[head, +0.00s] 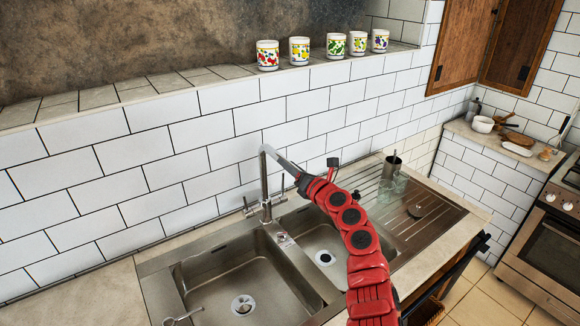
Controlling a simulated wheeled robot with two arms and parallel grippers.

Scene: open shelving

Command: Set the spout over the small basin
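The metal faucet post (264,186) stands upright behind the sink, near the divider between the basins. Its spout (279,160) slants right from the top of the post, towards the small basin side. The small basin (325,235) is on the right, partly hidden by my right arm. The large basin (230,278) is on the left. My red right gripper (318,172) is at the spout's free end. Its two dark fingertips are spread apart, with the left one at or touching the spout tip; contact is unclear. My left gripper is not in view.
A ribbed drainboard (420,228) right of the small basin carries a dark cup (392,165) and clear glasses (397,185). Several painted mugs (300,51) stand on the ledge above the white tiled wall. An oven (545,235) stands at the far right.

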